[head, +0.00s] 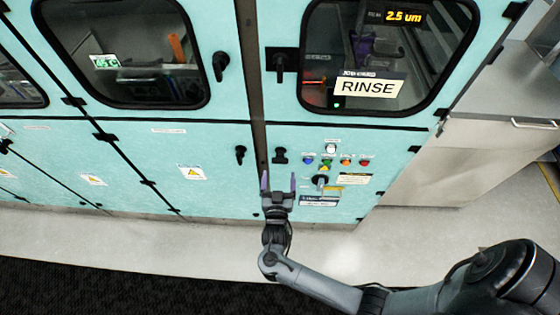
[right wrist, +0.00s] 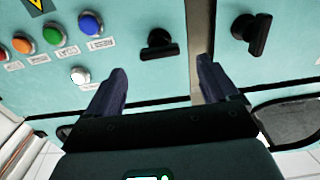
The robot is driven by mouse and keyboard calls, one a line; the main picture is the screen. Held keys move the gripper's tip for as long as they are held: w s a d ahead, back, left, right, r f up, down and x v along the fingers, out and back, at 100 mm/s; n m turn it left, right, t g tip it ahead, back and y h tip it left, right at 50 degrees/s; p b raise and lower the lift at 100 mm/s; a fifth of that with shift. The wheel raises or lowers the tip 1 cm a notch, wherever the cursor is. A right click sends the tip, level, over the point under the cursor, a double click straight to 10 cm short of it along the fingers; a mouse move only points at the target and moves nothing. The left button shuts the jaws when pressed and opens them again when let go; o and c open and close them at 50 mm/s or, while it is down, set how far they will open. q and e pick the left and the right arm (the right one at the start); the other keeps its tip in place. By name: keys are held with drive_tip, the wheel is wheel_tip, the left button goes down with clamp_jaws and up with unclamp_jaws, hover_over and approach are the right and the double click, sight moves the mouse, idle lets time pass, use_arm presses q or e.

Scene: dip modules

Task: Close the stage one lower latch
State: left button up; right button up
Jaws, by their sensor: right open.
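Two black lower latches sit on either side of the dark gap between the teal cabinets. One (head: 280,156) is on the RINSE cabinet beside the colored buttons; in the right wrist view (right wrist: 159,43) its handle lies roughly crosswise. The other (head: 240,155) is on the left cabinet; in the right wrist view (right wrist: 258,34) its handle is nearly upright. No readable label shows which belongs to stage one. My right gripper (head: 279,179) is open and empty, just below the RINSE cabinet's latch in the head view; its fingers also show in the right wrist view (right wrist: 162,67), apart from both latches.
Upper latches (head: 221,66) sit beside the windows. Several push buttons (head: 346,161) and a black rotary switch (head: 320,181) lie right of my gripper. A RINSE sign (head: 369,87) marks the right window. Pale floor (head: 180,245) in front is clear.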

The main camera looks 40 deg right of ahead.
sight(280, 160)
drive_tip(key=x, duration=0.6)
drive_tip(key=shift+w+d, duration=0.1)
drive_tip(key=shift+d, duration=0.05)
drive_tip(key=shift+w+d, duration=0.4)
drive_tip(key=c, duration=1.1)
drive_tip(key=shift+o, duration=0.2)
